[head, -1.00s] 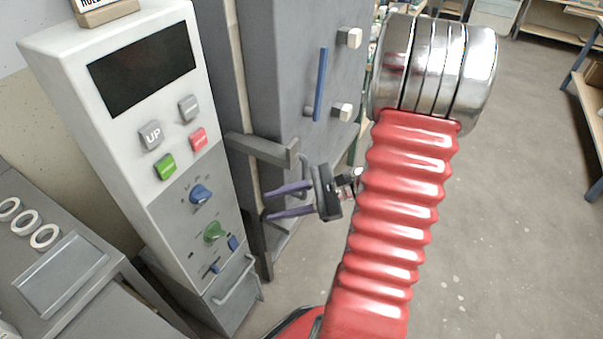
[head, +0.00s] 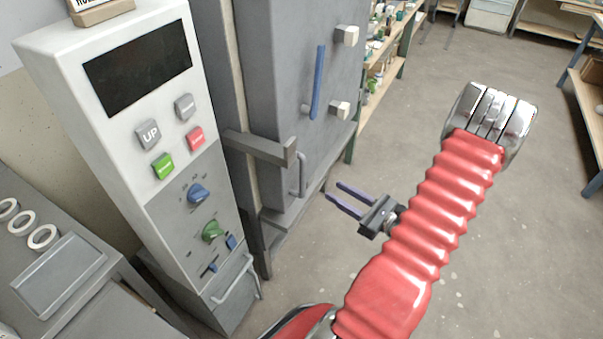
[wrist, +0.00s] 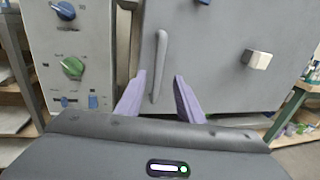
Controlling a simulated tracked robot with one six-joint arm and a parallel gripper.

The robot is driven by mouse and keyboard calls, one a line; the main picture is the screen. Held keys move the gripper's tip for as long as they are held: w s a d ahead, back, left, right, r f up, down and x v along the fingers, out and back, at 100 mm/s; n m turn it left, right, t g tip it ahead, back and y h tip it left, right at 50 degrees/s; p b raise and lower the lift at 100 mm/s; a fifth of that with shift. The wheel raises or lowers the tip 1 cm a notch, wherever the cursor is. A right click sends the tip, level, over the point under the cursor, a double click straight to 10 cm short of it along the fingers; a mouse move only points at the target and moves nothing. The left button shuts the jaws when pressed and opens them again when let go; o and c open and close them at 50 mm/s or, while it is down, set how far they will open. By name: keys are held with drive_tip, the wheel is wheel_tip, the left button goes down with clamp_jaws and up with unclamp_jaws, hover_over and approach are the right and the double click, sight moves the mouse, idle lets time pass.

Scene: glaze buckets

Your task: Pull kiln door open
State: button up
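The grey kiln door (head: 283,90) stands upright behind the control cabinet, and I see no clear open gap at its edge. A grey loop handle (head: 302,172) sits low on the door's left part; it also shows as an upright bar in the wrist view (wrist: 160,60).
A white and grey control cabinet (head: 135,90) with buttons and knobs stands left of the door. A grey bar (head: 260,148) juts across the door's left edge. A shelf with jars (head: 385,60) stands behind.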

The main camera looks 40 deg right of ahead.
drive_tip(key=shift+w+a, duration=0.35)
drive_tip(key=shift+w, duration=1.95)
drive_tip(key=shift+w+a, duration=0.35)
drive_tip(key=shift+w, duration=1.9)
drive_tip(key=shift+w+a, duration=0.35)
drive_tip(key=shift+w, duration=1.95)
drive_tip(key=shift+c, duration=0.6)
clamp_jaws()
